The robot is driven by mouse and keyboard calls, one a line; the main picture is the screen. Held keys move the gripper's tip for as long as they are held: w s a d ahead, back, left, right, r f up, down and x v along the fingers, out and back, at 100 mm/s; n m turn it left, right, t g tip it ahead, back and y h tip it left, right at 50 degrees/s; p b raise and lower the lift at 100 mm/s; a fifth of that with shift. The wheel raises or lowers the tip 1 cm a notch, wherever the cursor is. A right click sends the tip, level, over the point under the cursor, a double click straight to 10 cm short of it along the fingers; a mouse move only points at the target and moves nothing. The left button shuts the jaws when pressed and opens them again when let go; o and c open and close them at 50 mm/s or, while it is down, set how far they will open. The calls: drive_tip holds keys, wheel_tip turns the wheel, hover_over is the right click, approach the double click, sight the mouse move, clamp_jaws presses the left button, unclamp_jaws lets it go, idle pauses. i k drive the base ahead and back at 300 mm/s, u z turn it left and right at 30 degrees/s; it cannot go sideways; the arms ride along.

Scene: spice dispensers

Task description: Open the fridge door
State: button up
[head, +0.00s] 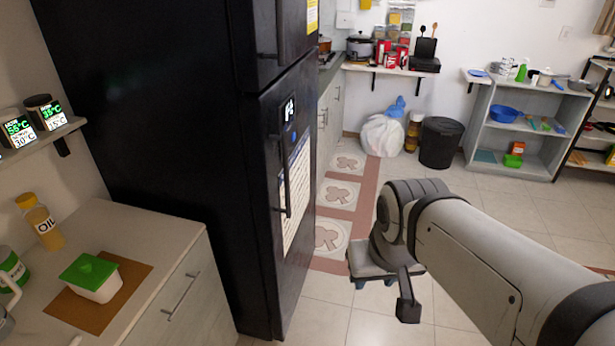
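A tall black fridge (160,90) stands left of the middle in the head view, its front turned to the right. Its lower door (268,230) looks shut, flush with the body. A long vertical black handle (287,180) runs down this door, next to a posted sheet of paper. The upper door (290,25) also looks shut and has its own handle. My gripper (384,292) hangs to the right of the lower door, over the tiled floor. It appears apart from the handle and empty. Its fingers are partly hidden, and their opening is unclear.
A counter (180,262) with an oil bottle (41,222) and a green-lidded box (92,277) stands left of the fridge. A white bag (384,135) and a black bin (440,142) stand at the back. The floor before the fridge is clear.

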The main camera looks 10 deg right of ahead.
sight(283, 278)
drive_tip(key=z, duration=0.25)
drive_tip(key=i, duration=1.45)
drive_tip(key=u, duration=1.5)
drive_tip(key=k, duration=0.55)
drive_tip(key=z, duration=0.65)
